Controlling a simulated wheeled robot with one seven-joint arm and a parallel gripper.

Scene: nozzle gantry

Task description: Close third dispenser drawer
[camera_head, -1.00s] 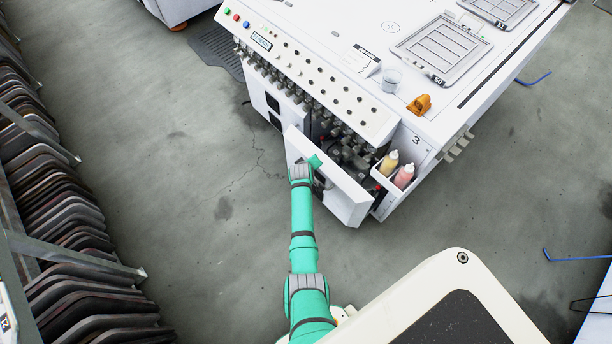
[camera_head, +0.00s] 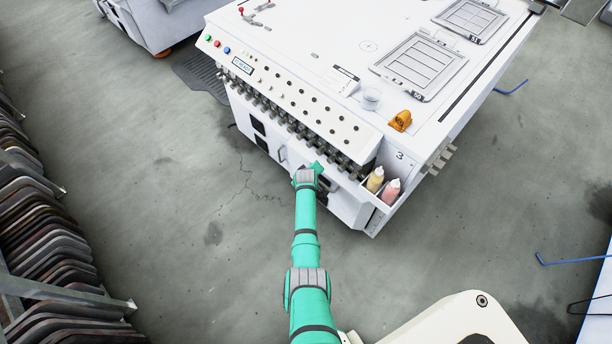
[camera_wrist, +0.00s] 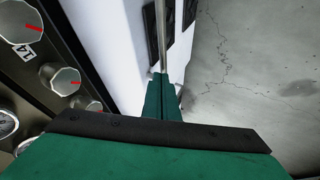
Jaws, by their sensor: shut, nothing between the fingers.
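The third dispenser drawer's white front (camera_head: 345,207) is on the near side of the white machine, at its right end. In the head view it sits about in line with the cabinet face; my arm hides part of it, and I cannot tell whether it is fully flush. My green gripper (camera_head: 316,170) is at the drawer's upper left. In the wrist view my gripper's fingers (camera_wrist: 163,92) are together and empty, beside a white panel (camera_wrist: 105,35), with a thin metal handle bar (camera_wrist: 162,35) just beyond the tips. Contact is unclear.
Above the drawers runs a row of valves and knobs (camera_head: 290,118). Yellow and pink bottles (camera_head: 375,180) stand in a holder at the machine's right corner. A rack of dark curved plates (camera_head: 50,240) is at left. The floor between is clear.

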